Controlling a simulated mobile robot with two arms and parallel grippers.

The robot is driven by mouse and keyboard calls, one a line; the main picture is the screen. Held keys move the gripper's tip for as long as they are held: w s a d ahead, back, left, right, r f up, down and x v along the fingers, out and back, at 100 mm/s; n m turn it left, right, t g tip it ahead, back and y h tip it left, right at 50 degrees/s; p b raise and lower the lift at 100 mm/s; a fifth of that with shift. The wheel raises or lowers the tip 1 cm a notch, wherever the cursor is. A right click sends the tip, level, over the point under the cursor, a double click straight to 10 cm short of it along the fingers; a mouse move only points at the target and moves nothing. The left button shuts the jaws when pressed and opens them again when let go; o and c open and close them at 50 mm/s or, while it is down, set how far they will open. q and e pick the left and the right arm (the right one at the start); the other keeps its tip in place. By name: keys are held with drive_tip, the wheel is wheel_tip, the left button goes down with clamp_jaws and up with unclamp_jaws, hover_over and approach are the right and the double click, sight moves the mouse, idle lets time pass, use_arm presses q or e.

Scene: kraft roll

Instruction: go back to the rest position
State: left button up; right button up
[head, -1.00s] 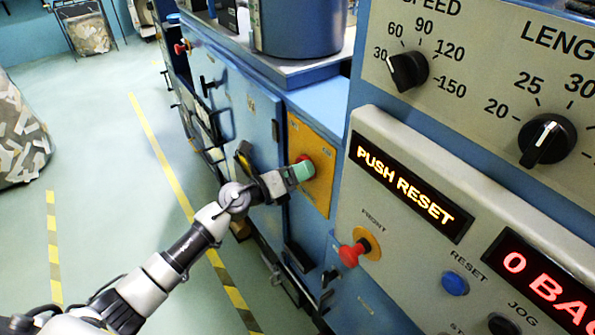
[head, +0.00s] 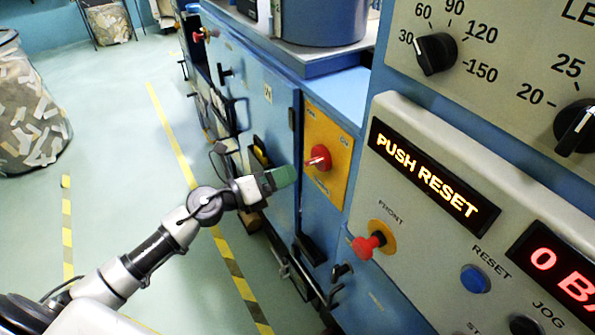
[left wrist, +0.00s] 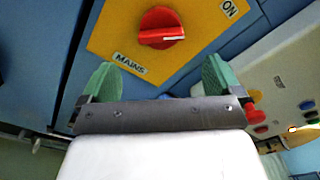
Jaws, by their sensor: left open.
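My left gripper (head: 284,176) is in the middle of the head view, just left of and below the red mains switch (head: 319,158) on its yellow plate (head: 326,129). In the left wrist view its two green fingers (left wrist: 158,80) stand wide apart with nothing between them. The red switch (left wrist: 161,27) is beyond the fingertips, apart from them, with its white mark lying across toward the "ON" label (left wrist: 228,9). My right gripper does not show.
A machine panel at right carries a lit "PUSH RESET" display (head: 429,176), a red front button (head: 368,244), a blue reset button (head: 475,279) and a speed dial (head: 436,54). A bin of scraps (head: 28,112) stands at left. Green floor (head: 115,180) between is open.

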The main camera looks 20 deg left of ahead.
use_arm(q)
drive_tip(key=shift+v, duration=0.95)
